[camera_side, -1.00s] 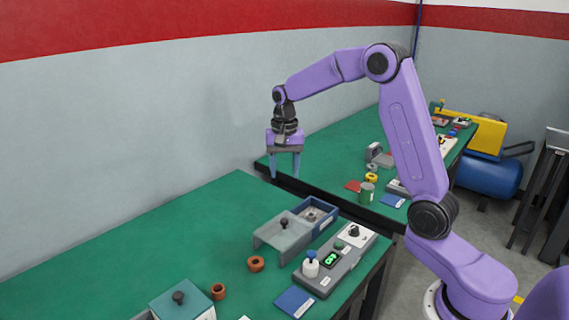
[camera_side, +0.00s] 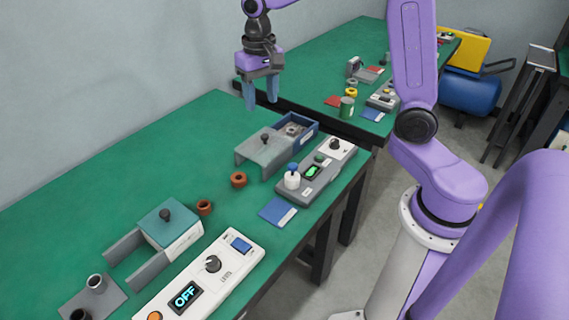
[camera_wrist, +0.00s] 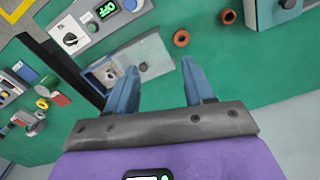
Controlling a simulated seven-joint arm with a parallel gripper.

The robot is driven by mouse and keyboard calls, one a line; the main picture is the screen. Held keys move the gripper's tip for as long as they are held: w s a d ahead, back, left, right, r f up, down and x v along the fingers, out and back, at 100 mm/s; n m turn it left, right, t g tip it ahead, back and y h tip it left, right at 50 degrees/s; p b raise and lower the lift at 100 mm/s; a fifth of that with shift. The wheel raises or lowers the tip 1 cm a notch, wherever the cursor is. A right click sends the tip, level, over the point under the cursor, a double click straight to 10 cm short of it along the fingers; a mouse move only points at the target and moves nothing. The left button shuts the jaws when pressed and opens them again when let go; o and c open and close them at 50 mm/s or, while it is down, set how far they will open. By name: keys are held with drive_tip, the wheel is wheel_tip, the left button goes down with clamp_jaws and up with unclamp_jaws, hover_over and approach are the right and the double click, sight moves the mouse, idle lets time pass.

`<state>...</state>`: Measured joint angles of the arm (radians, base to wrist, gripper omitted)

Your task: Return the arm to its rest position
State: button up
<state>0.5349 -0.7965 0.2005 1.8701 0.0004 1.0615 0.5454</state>
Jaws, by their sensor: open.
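My gripper (camera_side: 262,94) hangs above the far end of the near green table, in the upper middle of the side view. Its two blue fingers point down, are spread apart and hold nothing. In the wrist view my gripper (camera_wrist: 157,78) also shows open and empty. A grey box with a lid and dark knob (camera_side: 264,148) stands on the table below and in front of it, apart from the fingers. Its blue tray part (camera_side: 302,129) lies open on the far side with a round metal piece inside.
A grey control panel (camera_side: 314,171) with a green display stands beside the box. Two brown rings (camera_side: 239,180), a blue card (camera_side: 277,211), a teal-lidded box (camera_side: 168,223) and a white panel reading OFF (camera_side: 213,278) lie nearer. A second green table (camera_side: 325,65) holds several small items. The table's left side is clear.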

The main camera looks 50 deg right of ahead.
drive_tip(key=s+a+f+n, duration=0.1)
drive_tip(key=s+n, duration=0.7)
drive_tip(key=s, duration=0.5)
drive_tip(key=s+a+f+n, duration=0.1)
drive_tip(key=s+n, duration=0.6)
drive_tip(key=s, duration=0.7)
drive_tip(key=shift+s+a+f+n, duration=0.3)
drive_tip(key=shift+a+n, duration=0.1)
drive_tip(key=shift+a, duration=0.35)
